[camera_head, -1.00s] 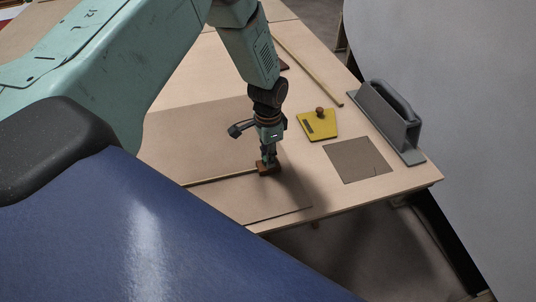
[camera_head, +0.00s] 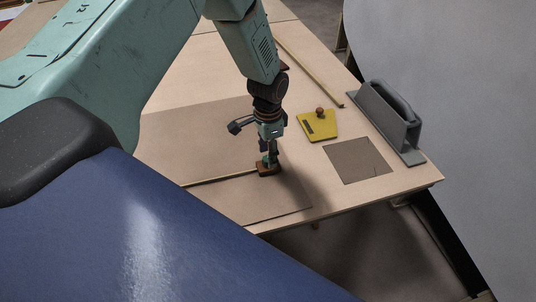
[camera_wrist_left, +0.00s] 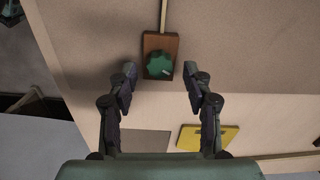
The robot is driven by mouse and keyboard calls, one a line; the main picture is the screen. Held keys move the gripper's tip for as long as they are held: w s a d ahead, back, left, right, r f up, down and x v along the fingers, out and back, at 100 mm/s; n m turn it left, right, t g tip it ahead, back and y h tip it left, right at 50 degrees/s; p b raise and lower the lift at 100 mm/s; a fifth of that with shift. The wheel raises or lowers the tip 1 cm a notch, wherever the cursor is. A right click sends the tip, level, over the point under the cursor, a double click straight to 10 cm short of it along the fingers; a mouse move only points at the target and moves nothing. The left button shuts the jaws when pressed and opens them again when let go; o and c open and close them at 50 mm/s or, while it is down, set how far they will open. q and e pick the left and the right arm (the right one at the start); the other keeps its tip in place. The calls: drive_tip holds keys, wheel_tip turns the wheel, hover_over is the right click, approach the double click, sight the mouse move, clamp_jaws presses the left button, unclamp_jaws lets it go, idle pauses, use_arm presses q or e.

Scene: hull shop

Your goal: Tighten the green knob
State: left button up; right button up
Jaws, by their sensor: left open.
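The green knob (camera_wrist_left: 159,65) shows in the left wrist view, round with a ridged edge and a pale mark on its right side. It sits on a small brown wooden block (camera_wrist_left: 150,42) with a thin strip running from it. In the head view the block (camera_head: 268,171) lies on the bench, and the knob is mostly hidden by my left gripper (camera_head: 269,158). My left gripper points down over the block. In the left wrist view its two fingers (camera_wrist_left: 160,83) are spread apart, one to each side of the knob, with nothing between them.
A yellow plate (camera_head: 318,126) with a brown knob lies right of the gripper. A grey handled tool (camera_head: 391,121) stands near the bench's right edge. A dark square sheet (camera_head: 357,160) lies flat. A long thin stick (camera_head: 308,70) lies farther back.

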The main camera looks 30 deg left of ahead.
use_arm(q)
wheel_tip(320, 180, up, 11)
drive_tip(key=shift+f, duration=0.15)
idle(0.7)
